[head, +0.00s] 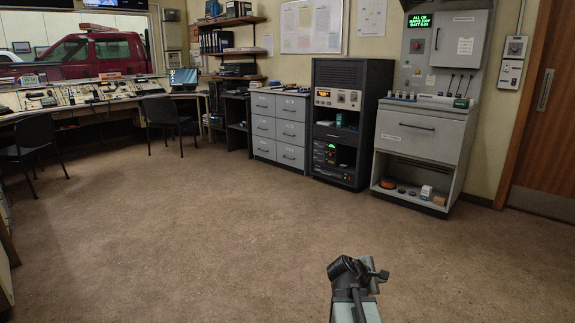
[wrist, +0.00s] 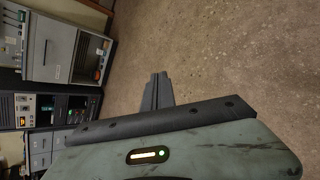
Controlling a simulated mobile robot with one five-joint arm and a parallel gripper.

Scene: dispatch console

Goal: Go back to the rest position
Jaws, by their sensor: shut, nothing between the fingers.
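My gripper (wrist: 158,90) shows in the wrist view with its dark fingers together and nothing between them. It points out over bare brown floor. In the head view my arm rises at the bottom, right of centre, and its dark end (head: 358,270) is above the floor, clear of all furniture. The fingertips are hard to make out in the head view.
The floor (head: 220,230) around my arm is open. Grey drawers (head: 279,130), a dark equipment rack (head: 340,130) and a grey cabinet (head: 418,145) line the back wall. A wooden door (head: 548,110) is at right. Black chairs (head: 168,118) stand by the console desk at left.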

